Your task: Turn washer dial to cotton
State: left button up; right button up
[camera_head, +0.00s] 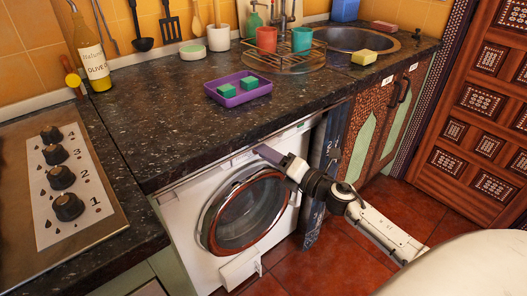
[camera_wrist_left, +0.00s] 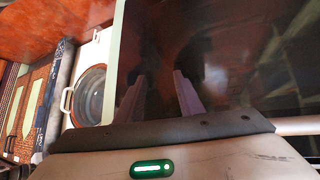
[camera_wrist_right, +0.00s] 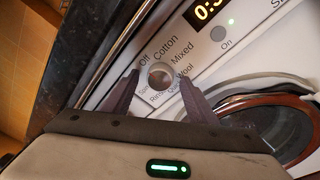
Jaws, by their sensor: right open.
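The white washer (camera_head: 180,220) stands under the counter with its round door (camera_head: 247,214) shut. In the right wrist view its round dial (camera_wrist_right: 160,75) is ringed by the words Off, Cotton, Mixed, Wool, Quick and Rinse. My right gripper (camera_wrist_right: 158,79) is open, with one finger on each side of the dial; I cannot tell whether they touch it. The dial's pointer cannot be made out. In the head view my right gripper (camera_head: 268,155) is at the washer's top panel and hides the dial. My left gripper (camera_wrist_left: 159,74) is open and empty before a dark glossy surface.
The dark counter's edge overhangs the washer panel closely. A purple tray (camera_head: 238,96) with green blocks, a dish rack (camera_head: 283,60) and a yellow sponge (camera_head: 364,57) stand on the counter. A lit display (camera_wrist_right: 208,10) is beside the dial. The stove knobs (camera_head: 60,178) are at the left.

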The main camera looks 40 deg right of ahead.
jog(key=shift+c, duration=0.5)
jog(key=c, duration=1)
jog(key=shift+o, duration=0.2)
jog(key=shift+m, duration=0.4)
jog(key=m+t+p, duration=0.1)
jog(key=m+p, duration=0.1)
jog(key=m, duration=0.6)
jog(key=shift+f, duration=0.1)
jog(key=shift+m, duration=0.3)
